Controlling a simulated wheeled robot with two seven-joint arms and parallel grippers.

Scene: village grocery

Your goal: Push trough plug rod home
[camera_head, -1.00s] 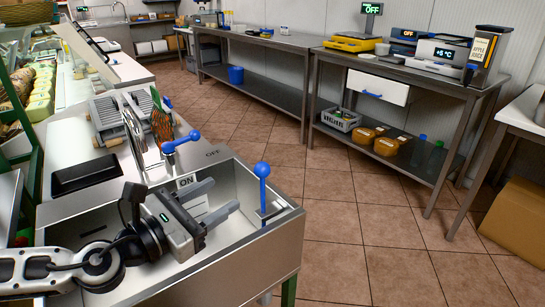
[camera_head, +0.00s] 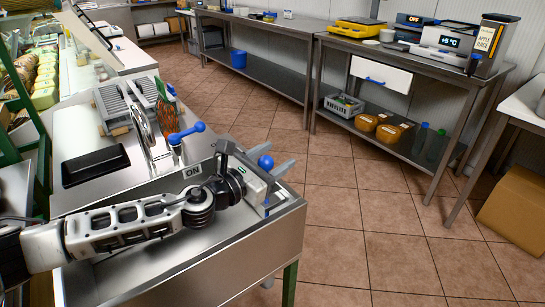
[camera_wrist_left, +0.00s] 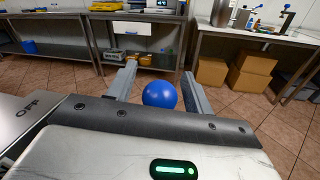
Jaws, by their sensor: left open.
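The plug rod's blue ball knob (camera_head: 265,162) stands at the right end of the steel trough (camera_head: 235,264). My left gripper (camera_head: 284,167) is open at the knob, its body hiding most of the rod. My right gripper is not in view.
A blue-handled lever (camera_head: 187,133) and a slicer stand behind the trough, with a black tray (camera_head: 95,166) at left. A steel table (camera_head: 440,80) holds scales and a juice dispenser.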

